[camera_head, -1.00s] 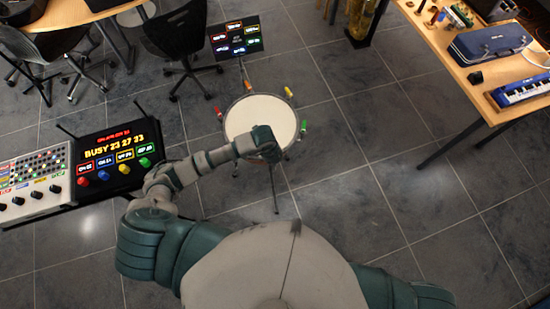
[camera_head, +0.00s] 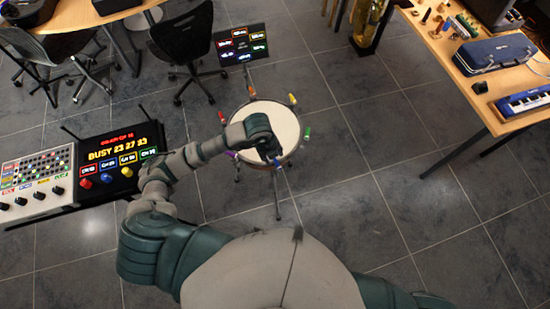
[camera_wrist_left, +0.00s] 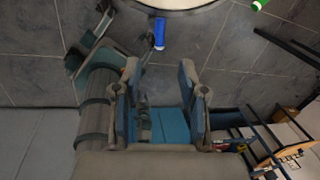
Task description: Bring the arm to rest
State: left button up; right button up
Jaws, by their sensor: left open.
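My left arm comes in from the left, and its end covers the lower middle of a round white drum (camera_head: 258,112) in the head view. My left gripper (camera_head: 274,156) is mostly hidden beneath the wrist there. In the left wrist view the left gripper (camera_wrist_left: 158,72) is open, its two fingers apart with nothing between them. The drum's edge (camera_wrist_left: 175,5) shows at the top of that view, with a blue peg (camera_wrist_left: 159,33) just beyond the fingers and a green peg (camera_wrist_left: 260,4) to the right. My right gripper is not in view.
A small display (camera_head: 240,44) stands behind the drum. A wooden table (camera_head: 468,95) with a blue case (camera_head: 494,53) is at right. The floor between is clear.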

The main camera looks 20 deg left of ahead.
pick_arm(q)
jog(key=shift+r, duration=0.35)
dwell(0.3)
